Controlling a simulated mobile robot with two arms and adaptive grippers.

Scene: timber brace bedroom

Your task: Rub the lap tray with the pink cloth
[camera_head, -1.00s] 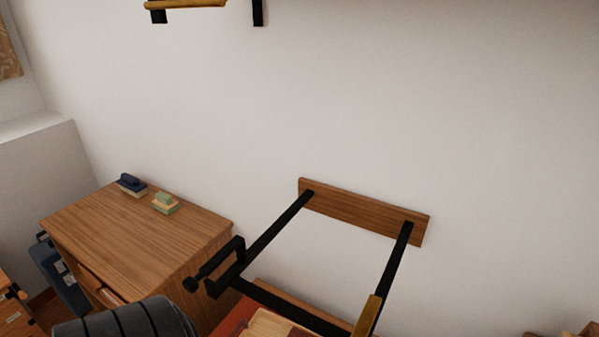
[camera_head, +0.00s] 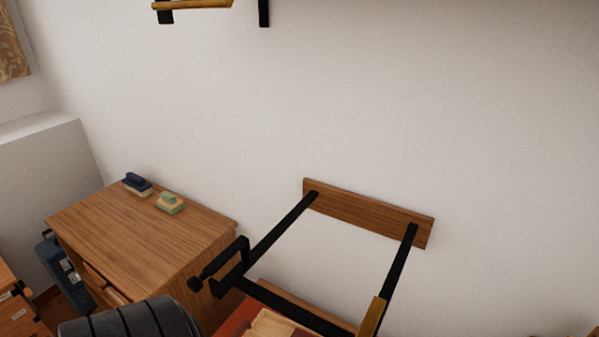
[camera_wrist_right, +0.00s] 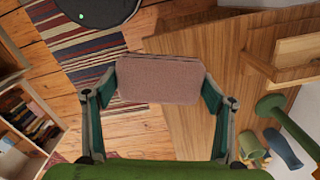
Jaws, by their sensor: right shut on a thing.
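The pink cloth (camera_wrist_right: 158,82) is a flat folded pad in the right wrist view. My right gripper (camera_wrist_right: 160,82) is shut on it, with one finger at each side edge. The cloth is over a wooden surface (camera_wrist_right: 195,125) and the floor; I cannot tell a gap from contact. A wooden piece with a raised side (camera_wrist_right: 288,50) lies at the upper right and may be the lap tray, but I cannot be sure. No pink cloth or gripper shows in the head view. My left gripper is out of view.
In the head view, a wooden desk (camera_head: 140,235) bears a blue block (camera_head: 137,184) and a green block (camera_head: 171,203). A black frame (camera_head: 280,235) projects from a wall board. The right wrist view shows a bookshelf (camera_wrist_right: 28,125), a striped rug (camera_wrist_right: 90,70) and a green-ended object (camera_wrist_right: 272,103).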

